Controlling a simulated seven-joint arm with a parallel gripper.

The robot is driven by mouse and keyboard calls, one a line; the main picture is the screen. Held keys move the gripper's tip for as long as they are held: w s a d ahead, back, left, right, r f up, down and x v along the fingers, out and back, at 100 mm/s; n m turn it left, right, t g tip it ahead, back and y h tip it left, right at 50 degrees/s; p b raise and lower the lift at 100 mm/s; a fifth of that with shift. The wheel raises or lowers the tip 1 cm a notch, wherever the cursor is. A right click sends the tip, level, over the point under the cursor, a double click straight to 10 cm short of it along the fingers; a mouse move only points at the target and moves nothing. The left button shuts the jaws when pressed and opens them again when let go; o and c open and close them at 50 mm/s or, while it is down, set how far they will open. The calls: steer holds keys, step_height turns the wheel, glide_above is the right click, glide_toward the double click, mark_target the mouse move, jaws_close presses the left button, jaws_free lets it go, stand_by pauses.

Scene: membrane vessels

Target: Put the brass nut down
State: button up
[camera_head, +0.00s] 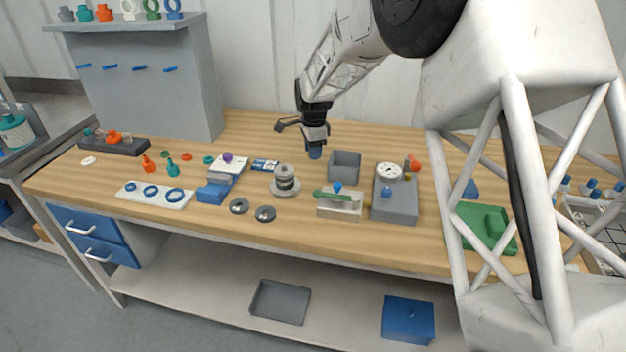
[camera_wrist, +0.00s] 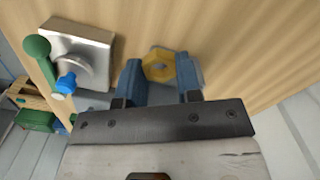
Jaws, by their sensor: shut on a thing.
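The brass nut (camera_wrist: 158,66) shows in the wrist view as a yellow hexagonal ring with a hole, between the two blue fingertips. My gripper (camera_wrist: 160,78) is shut on it. In the head view my gripper (camera_head: 315,152) points down over the back middle of the wooden bench, just left of a grey open bin (camera_head: 345,166). The nut cannot be made out there. I cannot tell how high it is above the wood.
A fixture with a green lever (camera_head: 340,203) stands in front of the bin; its lever also shows in the wrist view (camera_wrist: 38,52). A grey block with a dial gauge (camera_head: 394,204) is to the right. A stacked round piece (camera_head: 285,181) stands front left. Bare wood lies behind my gripper.

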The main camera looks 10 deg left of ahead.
glide_above(313, 181)
steer(key=shift+f, duration=2.35)
steer(key=shift+f, duration=0.1)
steer(key=shift+f, duration=2.4)
steer(key=shift+f, duration=0.1)
steer(key=o, duration=1)
step_height(313, 181, up, 12)
steer(key=shift+r, duration=0.1)
